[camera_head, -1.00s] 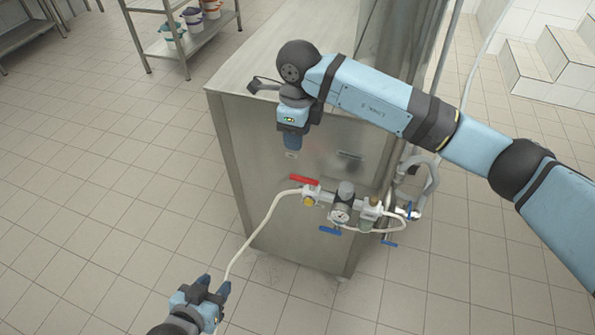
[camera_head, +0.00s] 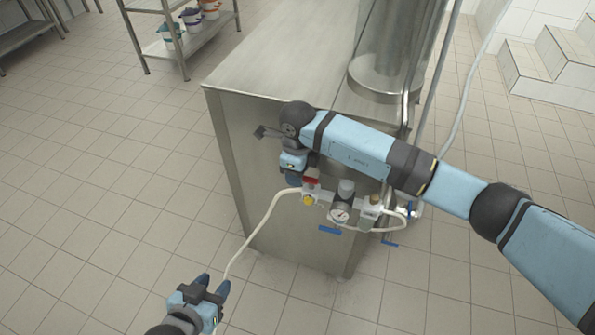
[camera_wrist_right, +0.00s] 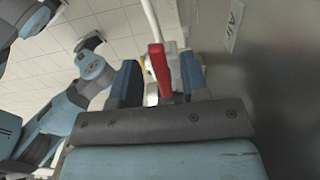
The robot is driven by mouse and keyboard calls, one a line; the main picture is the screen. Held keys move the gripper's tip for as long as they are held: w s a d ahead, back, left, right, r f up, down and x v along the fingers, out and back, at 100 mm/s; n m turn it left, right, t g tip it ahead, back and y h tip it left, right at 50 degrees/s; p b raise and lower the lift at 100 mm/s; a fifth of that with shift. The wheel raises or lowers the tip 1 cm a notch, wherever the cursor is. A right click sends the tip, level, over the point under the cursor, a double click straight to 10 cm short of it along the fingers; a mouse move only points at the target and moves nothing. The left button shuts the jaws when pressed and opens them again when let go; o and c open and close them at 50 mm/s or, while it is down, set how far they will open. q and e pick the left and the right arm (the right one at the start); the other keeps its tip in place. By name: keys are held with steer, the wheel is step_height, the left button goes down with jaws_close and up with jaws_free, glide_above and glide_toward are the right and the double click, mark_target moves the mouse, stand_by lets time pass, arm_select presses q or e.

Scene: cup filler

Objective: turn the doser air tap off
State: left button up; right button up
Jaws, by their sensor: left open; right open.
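The air tap with its red lever handle (camera_head: 312,182) sits at the left end of the fittings on the steel cabinet's side. My right gripper (camera_head: 293,181) has its fingers beside the lever and partly covers it. In the right wrist view the red lever (camera_wrist_right: 159,68) stands between the two open blue fingers (camera_wrist_right: 160,84), with gaps visible on both sides. My left gripper (camera_head: 213,285) is open and empty, low at the left, away from the cabinet.
A pressure gauge (camera_head: 340,215), a blue handle (camera_head: 330,230) and a white hose (camera_head: 262,222) are close to the tap. The steel cabinet (camera_head: 235,150) stands right behind it. The tiled floor at left is clear.

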arm_select(q)
steer(key=shift+f, duration=0.1)
arm_select(e)
steer(key=shift+c, duration=0.2)
jaws_close()
